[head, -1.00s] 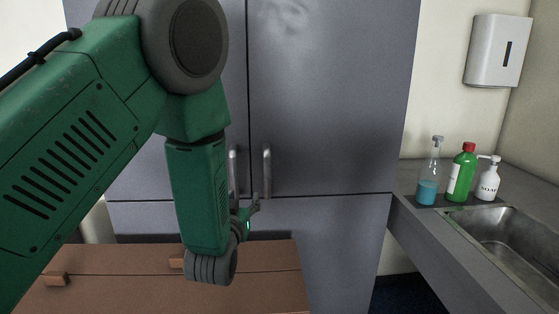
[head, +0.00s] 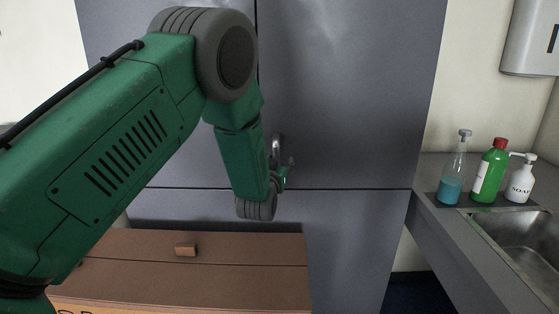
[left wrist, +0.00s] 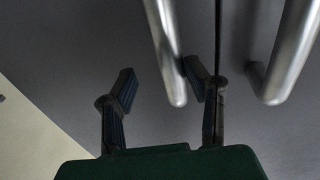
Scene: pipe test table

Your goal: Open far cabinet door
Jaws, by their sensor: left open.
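The tall grey cabinet (head: 345,90) stands ahead, with two upper doors meeting at a vertical seam. The right door's metal handle (head: 277,147) shows just above my left gripper (head: 287,173); the left door's handle is hidden behind my arm. In the left wrist view, the left handle (left wrist: 166,45) and the right handle (left wrist: 291,55) stand close together on either side of the seam. My left gripper (left wrist: 160,82) is open. The left handle's lower end appears between its fingers, nearer the right one; contact cannot be told. Both doors look closed. My right gripper is not in view.
A low brown drawer unit (head: 210,268) stands in front of the cabinet's lower left. At right, a grey counter (head: 425,205) holds a sink (head: 520,235) and several bottles, including a green one (head: 489,172). A white dispenser (head: 530,40) hangs on the wall.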

